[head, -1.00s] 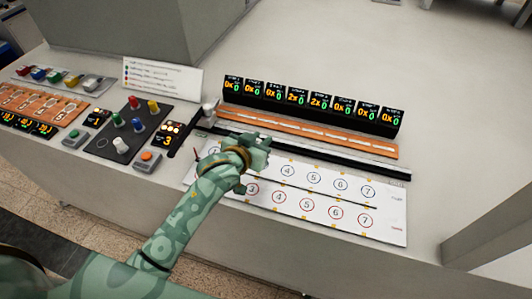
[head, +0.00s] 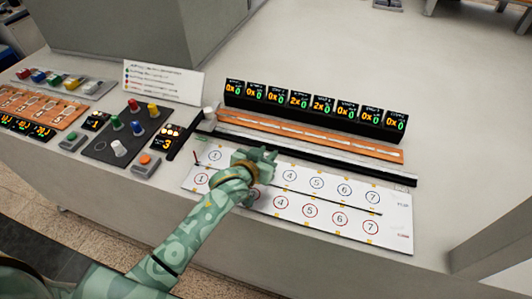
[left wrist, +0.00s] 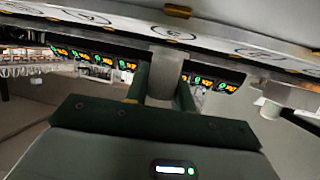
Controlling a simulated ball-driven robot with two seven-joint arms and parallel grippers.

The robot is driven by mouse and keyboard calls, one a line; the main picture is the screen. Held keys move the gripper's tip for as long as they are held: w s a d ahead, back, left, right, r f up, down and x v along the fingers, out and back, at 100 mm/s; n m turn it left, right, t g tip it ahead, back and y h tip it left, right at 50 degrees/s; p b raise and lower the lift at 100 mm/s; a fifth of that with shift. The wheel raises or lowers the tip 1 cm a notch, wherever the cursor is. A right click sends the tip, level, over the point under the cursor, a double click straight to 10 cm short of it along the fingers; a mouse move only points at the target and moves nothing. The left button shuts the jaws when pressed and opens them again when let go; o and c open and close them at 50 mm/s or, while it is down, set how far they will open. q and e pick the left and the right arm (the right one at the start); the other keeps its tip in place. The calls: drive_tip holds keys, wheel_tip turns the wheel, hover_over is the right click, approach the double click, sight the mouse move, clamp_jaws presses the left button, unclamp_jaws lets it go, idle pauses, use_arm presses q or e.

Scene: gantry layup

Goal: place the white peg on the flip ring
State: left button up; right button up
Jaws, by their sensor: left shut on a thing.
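My left gripper (head: 266,160) is over the left half of the white ring sheet (head: 391,210), hiding some rings of both rows. In the left wrist view its two dark fingers (left wrist: 165,75) are shut on a pale grey-white piece (left wrist: 164,72), which reaches close to the sheet. I cannot tell whether it touches. The head view does not show the held piece clearly. The upper row has dark rings and the lower row red rings; the row labels at the right end are too small to read.
A black rail (head: 330,162) and an orange strip (head: 310,137) run behind the sheet, with a white knob (head: 208,114) at the left end. Behind them stands a row of displays (head: 315,108). Coloured pegs share the dark pad (head: 100,150). The table behind the displays is clear.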

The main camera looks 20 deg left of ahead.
use_arm(q)
drive_tip(key=shift+s+f, duration=0.25)
drive_tip(key=shift+f, duration=0.15)
drive_tip(key=o, duration=1)
drive_tip(key=shift+f, duration=0.2)
drive_tip(key=s+r, duration=0.1)
drive_tip(key=s+r+p, duration=0.1)
drive_tip(key=shift+s+a+r, duration=0.3)
drive_tip(key=shift+s+r, duration=0.1)
drive_tip(key=p+v, duration=0.2)
drive_tip(key=v, duration=0.6)
drive_tip(key=shift+s+a+r, duration=0.1)
drive_tip(key=shift+s+r, duration=0.1)
drive_tip(key=shift+r, duration=0.1)
